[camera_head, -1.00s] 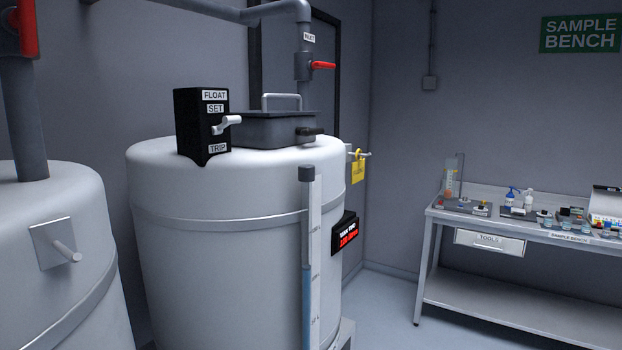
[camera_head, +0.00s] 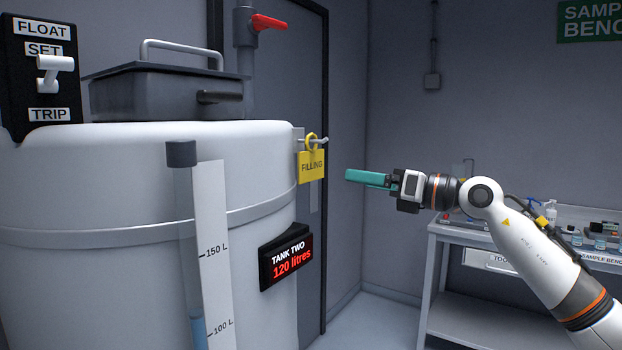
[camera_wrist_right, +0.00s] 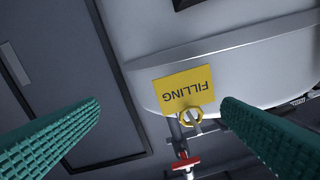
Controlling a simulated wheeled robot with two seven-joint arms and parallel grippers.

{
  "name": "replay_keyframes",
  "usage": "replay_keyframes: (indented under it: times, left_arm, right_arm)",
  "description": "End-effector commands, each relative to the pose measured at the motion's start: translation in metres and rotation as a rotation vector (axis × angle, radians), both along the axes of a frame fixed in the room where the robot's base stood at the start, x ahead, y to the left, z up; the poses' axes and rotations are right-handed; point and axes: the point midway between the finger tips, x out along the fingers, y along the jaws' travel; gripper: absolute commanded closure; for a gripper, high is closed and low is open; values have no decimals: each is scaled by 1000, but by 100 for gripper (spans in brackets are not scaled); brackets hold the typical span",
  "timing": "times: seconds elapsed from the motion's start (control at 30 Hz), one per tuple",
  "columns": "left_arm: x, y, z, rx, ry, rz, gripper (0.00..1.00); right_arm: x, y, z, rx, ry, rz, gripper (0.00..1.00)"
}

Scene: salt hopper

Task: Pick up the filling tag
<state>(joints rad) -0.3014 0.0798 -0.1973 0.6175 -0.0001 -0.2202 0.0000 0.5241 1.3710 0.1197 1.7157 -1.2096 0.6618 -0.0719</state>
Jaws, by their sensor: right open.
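The yellow filling tag (camera_head: 311,167) hangs by its ring from a small peg (camera_head: 320,141) on the right side of tank two (camera_head: 120,200). In the right wrist view the tag (camera_wrist_right: 183,88) appears upside down, between the two green fingers and beyond them, with its ring (camera_wrist_right: 191,117) on the peg. My right gripper (camera_head: 348,176) is to the right of the tag, its teal fingers pointing at it across a gap. It is open and empty. My left gripper is not in view.
A display (camera_head: 286,256) on the tank reads 120 litres. A level gauge (camera_head: 213,250) stands in front of the tank. A float lever box (camera_head: 40,85) and a lidded hatch (camera_head: 165,92) are on top. A sample bench (camera_head: 450,236) stands behind my right arm.

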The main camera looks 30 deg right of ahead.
Motion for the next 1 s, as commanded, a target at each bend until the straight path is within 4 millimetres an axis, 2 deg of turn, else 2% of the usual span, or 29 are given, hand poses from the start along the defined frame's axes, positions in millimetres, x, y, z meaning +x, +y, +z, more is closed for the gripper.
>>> replay_keyframes:
  times: [0.03,0.1,0.23,0.6,0.73,0.9,1.0]
  left_arm:
    - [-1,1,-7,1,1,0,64]
    - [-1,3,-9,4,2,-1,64]
    - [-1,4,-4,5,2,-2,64]
    - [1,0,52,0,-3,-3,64]
    - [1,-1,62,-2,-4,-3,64]
    - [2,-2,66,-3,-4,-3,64]
    - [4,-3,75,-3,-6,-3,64]
  right_arm:
    - [-15,9,13,-104,-28,-12,12]
    - [-29,18,27,-206,-50,-29,12]
    - [-37,25,40,-289,-66,-46,12]
    - [2,43,47,-288,-68,-45,12]
    - [16,47,44,-286,-68,-46,12]
    - [23,51,40,-288,-67,-46,12]
    - [30,54,42,-287,-67,-45,12]
